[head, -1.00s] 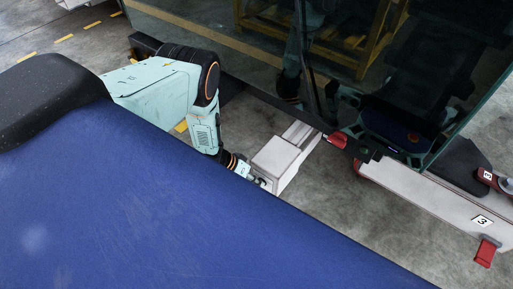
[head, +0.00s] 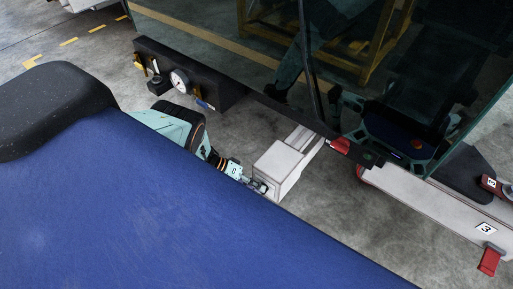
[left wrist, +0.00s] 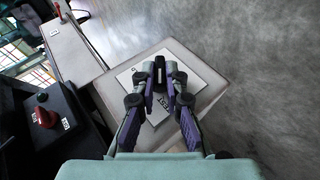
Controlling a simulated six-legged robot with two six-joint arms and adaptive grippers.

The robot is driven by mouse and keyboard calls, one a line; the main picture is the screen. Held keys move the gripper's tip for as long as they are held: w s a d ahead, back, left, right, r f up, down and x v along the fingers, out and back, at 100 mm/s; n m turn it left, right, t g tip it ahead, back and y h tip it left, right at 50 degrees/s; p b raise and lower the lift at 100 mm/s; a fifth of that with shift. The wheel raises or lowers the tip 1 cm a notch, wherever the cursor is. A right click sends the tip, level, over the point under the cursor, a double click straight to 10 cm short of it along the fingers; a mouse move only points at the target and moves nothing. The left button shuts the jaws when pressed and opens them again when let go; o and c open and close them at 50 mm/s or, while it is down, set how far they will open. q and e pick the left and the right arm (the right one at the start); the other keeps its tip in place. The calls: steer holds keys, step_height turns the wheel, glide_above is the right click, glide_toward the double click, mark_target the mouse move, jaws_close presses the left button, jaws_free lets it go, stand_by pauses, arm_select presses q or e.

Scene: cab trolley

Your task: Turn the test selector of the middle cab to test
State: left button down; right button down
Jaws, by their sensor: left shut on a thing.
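The black test selector (left wrist: 159,76), a knob with a white line, sits on a white label plate (left wrist: 196,84) on the pale grey box (left wrist: 207,65). The white line runs nearly up and down in the left wrist view. My left gripper (left wrist: 160,74) is shut on the selector, one finger on each side. The plate's lettering is partly covered by my fingers. In the head view, the grey box (head: 284,163) stands in the middle and my left gripper (head: 262,188) is at its left end. The selector is too small to make out there. My right gripper is not in view.
Reflective glass (head: 270,40) stands behind the box. At right, a pale beam carries a "3" label (head: 486,228) and a red lever (head: 489,261). A red knob (left wrist: 43,117) is left in the wrist view.

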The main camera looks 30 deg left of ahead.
arm_select(q)
steer(key=shift+w+d+r, duration=0.1)
steer(key=shift+w, duration=0.2)
stand_by(0.4)
steer(key=c, duration=1.7)
jaws_free()
steer(key=shift+c, duration=0.2)
steer(key=o, duration=0.3)
steer(key=shift+s, duration=0.15)
steer(key=shift+o, duration=0.2)
steer(key=v, duration=1.2)
steer(key=shift+s+f, duration=0.1)
steer(key=shift+f, duration=0.15)
